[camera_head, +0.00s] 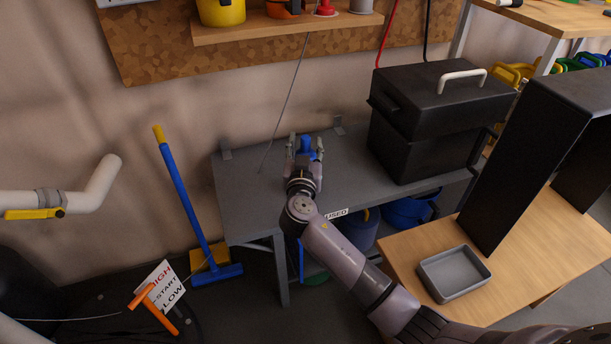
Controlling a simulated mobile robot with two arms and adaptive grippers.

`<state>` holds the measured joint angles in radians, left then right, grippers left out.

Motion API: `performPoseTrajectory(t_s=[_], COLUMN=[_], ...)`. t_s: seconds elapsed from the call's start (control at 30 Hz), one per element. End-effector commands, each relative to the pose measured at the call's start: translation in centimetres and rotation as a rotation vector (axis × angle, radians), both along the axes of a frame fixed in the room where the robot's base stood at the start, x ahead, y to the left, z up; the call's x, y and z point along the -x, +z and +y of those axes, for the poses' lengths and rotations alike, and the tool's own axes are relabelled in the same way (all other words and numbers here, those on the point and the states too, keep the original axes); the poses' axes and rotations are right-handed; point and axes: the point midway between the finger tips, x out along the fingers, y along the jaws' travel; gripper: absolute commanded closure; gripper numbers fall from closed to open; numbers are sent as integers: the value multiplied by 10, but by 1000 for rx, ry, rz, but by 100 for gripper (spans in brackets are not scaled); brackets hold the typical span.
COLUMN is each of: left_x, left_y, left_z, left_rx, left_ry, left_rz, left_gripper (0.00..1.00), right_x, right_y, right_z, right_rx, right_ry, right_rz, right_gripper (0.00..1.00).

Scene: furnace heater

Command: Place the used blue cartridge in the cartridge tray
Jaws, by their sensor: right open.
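The blue cartridge (305,146) stands on the grey wall bench (245,190), towards its back edge. My right gripper (305,143) reaches over the bench with its fingers apart, one on each side of the cartridge. I cannot tell whether the fingers touch it, and the cartridge's lower part is hidden by the gripper. A small empty grey tray (455,273) lies on the wooden table at the lower right. My left gripper is not in view.
A black box with a white handle (440,110) stands on the bench's right part. A tall black frame (520,150) stands on the wooden table (540,260). A "USED" label (336,214) is on the bench's front edge. A blue broom (185,200) leans at the left.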

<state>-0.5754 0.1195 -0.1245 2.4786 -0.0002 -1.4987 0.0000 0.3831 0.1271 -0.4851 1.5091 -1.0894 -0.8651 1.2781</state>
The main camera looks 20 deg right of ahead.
Motion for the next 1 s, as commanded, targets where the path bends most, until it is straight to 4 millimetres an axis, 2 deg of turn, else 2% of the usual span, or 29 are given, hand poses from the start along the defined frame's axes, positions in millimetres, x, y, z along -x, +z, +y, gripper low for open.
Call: performPoseTrajectory(t_s=[0.3, 0.9, 1.0], left_x=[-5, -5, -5], left_y=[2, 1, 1], left_z=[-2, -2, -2], left_rx=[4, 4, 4], left_ry=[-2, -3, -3], left_rz=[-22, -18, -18], left_gripper=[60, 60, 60], right_x=[-4, -4, -4], right_y=[0, 0, 0], right_z=[-2, -1, -1], right_rx=[-1, -1, -1], right_ry=[0, 0, 0], right_rz=[0, 0, 0], right_gripper=[58, 98, 100])
